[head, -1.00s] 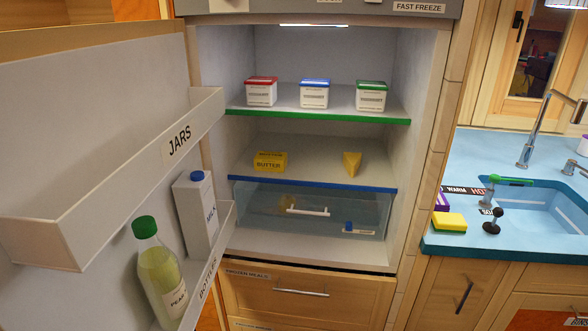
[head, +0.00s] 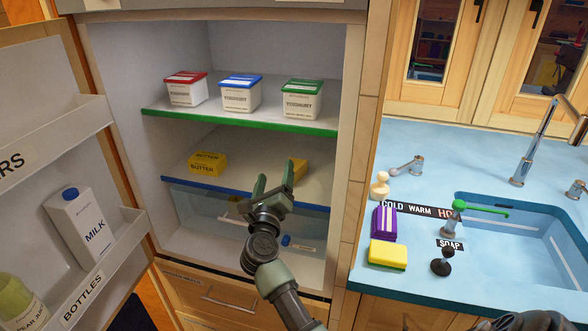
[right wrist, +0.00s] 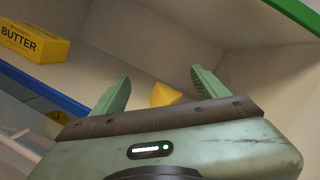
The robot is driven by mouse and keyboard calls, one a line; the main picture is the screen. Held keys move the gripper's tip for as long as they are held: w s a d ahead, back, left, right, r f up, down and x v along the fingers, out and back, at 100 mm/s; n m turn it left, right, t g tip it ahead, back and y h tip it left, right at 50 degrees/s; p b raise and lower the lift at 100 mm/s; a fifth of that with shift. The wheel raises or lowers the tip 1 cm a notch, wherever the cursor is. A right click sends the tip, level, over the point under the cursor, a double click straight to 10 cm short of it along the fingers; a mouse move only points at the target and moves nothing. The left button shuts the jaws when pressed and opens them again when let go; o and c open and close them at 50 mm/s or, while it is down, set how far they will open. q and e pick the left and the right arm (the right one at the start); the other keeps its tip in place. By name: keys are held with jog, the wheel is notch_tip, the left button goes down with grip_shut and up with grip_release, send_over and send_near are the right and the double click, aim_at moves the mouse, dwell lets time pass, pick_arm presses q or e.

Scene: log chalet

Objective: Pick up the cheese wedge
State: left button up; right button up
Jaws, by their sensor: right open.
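The yellow cheese wedge (head: 299,168) sits on the middle fridge shelf, to the right of the butter, partly hidden behind my right gripper. It also shows in the right wrist view (right wrist: 165,95), between and beyond the two fingers. My right gripper (head: 273,183) is open and empty in front of the blue-edged shelf, its fingers pointing in toward the wedge; it also shows in the right wrist view (right wrist: 158,85). The fingers appear short of the wedge, with no visible contact. My left gripper is not in view.
Yellow butter (head: 207,163) lies left on the same shelf. Yoghurt tubs (head: 239,95) stand on the green-edged shelf (head: 240,122) above. A clear drawer (head: 200,205) is below. The open door with the milk carton (head: 84,228) is left; the sink counter (head: 410,165) is right.

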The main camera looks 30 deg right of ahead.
jog(key=d+m+g, duration=0.1)
jog(key=m, duration=0.1)
jog(key=m+g, duration=0.2)
jog(key=d+m+g, duration=0.1)
jog(key=m, duration=0.2)
jog(key=shift+w+d, duration=0.1)
jog(key=shift+d, duration=0.25)
jog(key=shift+w+f+m+g+y, duration=0.1)
jog(key=shift+f+m+g+y, duration=0.4)
jog(key=shift+m+g, duration=0.45)
jog(key=shift+w+d+f+m+p, duration=0.1)
jog(key=shift+w+d+m+p, duration=0.15)
jog(key=shift+p, duration=0.1)
jog(key=p+x, duration=0.1)
jog(key=x, duration=0.2)
jog(key=p+x, duration=0.1)
jog(key=x, duration=0.2)
jog(key=shift+s+d, duration=0.2)
jog(key=shift+d, duration=0.1)
jog(key=shift+w+d+f, duration=0.25)
jog(key=c, duration=1.6)
jog(key=shift+r, duration=0.1)
grip_shut()
